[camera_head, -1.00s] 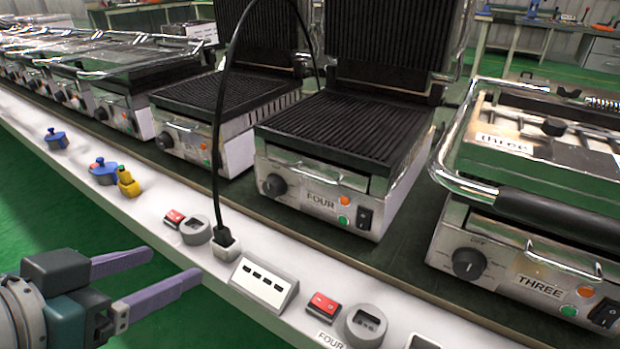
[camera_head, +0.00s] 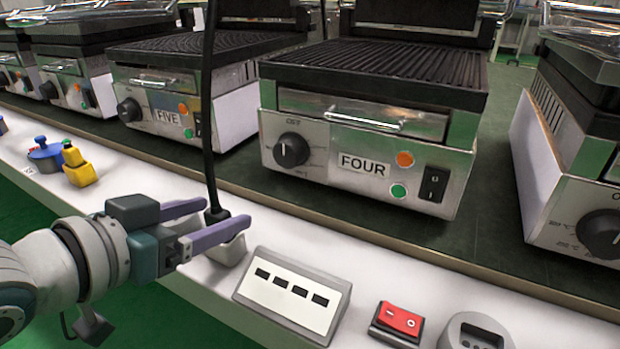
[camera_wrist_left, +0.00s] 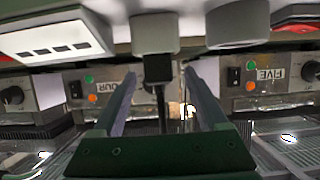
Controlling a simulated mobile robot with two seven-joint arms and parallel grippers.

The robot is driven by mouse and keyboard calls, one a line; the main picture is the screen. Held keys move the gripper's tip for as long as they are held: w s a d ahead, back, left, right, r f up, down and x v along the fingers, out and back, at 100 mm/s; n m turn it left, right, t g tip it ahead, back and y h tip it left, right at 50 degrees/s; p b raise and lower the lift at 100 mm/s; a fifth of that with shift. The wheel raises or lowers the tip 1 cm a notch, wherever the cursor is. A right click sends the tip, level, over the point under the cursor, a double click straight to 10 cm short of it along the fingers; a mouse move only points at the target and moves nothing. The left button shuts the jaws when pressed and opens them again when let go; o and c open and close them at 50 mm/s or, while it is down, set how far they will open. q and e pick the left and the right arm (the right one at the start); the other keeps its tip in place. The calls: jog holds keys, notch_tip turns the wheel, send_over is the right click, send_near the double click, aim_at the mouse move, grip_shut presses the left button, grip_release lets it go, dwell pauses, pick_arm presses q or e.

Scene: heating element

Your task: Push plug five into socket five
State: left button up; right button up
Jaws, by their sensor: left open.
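A black plug (camera_head: 216,214) with a black cable rising from it sits upright in a light grey block (camera_head: 230,250) on the white ledge. My left gripper (camera_head: 227,212) is open, with one finger on each side of the plug. In the left wrist view, turned upside down, the plug (camera_wrist_left: 158,69) hangs from the block (camera_wrist_left: 155,33) between the two spread fingers (camera_wrist_left: 158,75). I cannot tell whether either finger touches it. A round grey socket (camera_wrist_left: 238,24) stands beside the block there; my gripper hides it in the head view. My right gripper is not in view.
Grill five (camera_head: 180,110) and grill four (camera_head: 370,140) stand behind the ledge. A slotted panel (camera_head: 292,295), a red switch (camera_head: 397,322) and another round socket (camera_head: 475,335) are to the right. Blue (camera_head: 45,155) and yellow (camera_head: 78,165) pieces are at the left.

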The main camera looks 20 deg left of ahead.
pick_arm(q)
jog(key=b+x, duration=0.2)
jog(key=x, duration=0.2)
jog(key=shift+d+f, duration=0.1)
jog(key=shift+f, duration=0.15)
jog(key=shift+w, duration=0.2)
jog(key=shift+c, duration=0.3)
grip_shut()
